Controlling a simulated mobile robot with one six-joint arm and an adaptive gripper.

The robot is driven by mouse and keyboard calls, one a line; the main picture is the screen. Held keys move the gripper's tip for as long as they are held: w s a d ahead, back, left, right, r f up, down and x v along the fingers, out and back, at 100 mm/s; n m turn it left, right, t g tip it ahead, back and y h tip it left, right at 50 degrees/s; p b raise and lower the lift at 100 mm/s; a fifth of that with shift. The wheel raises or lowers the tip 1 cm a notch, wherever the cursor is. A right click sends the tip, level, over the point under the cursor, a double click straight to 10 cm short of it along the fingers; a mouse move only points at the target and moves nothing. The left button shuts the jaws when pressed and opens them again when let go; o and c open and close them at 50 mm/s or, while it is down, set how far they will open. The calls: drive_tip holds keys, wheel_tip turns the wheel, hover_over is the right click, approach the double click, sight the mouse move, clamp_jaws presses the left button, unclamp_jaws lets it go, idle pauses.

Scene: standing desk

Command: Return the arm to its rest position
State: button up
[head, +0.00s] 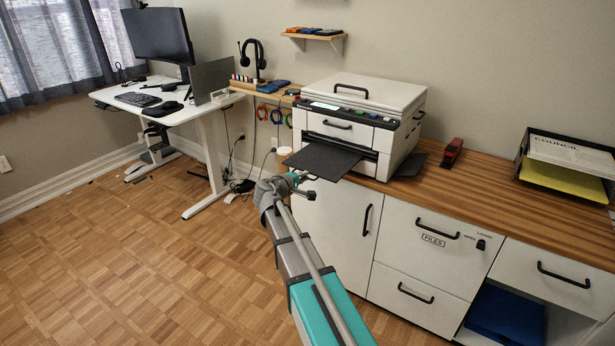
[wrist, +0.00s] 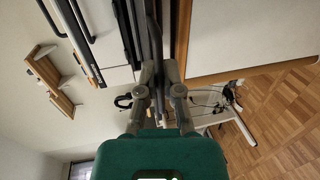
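My gripper (head: 306,184) is at the end of my teal and grey arm in the head view, in front of the cabinet and close to the front left corner of the printer's dark tray (head: 323,159). In the wrist view my gripper (wrist: 160,66) shows two grey fingers with a gap between them. I see nothing clearly held. Whether the fingers touch the tray cannot be told.
The white printer (head: 350,120) stands on the wooden counter (head: 460,190), with a red stapler (head: 452,153) and a paper tray (head: 565,165) to its right. White cabinet drawers (head: 425,235) are below. A standing desk (head: 165,107) is at the back left.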

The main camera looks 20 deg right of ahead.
drive_tip(key=o, duration=0.5)
drive_tip(key=shift+w, duration=0.1)
drive_tip(key=shift+c, duration=0.2)
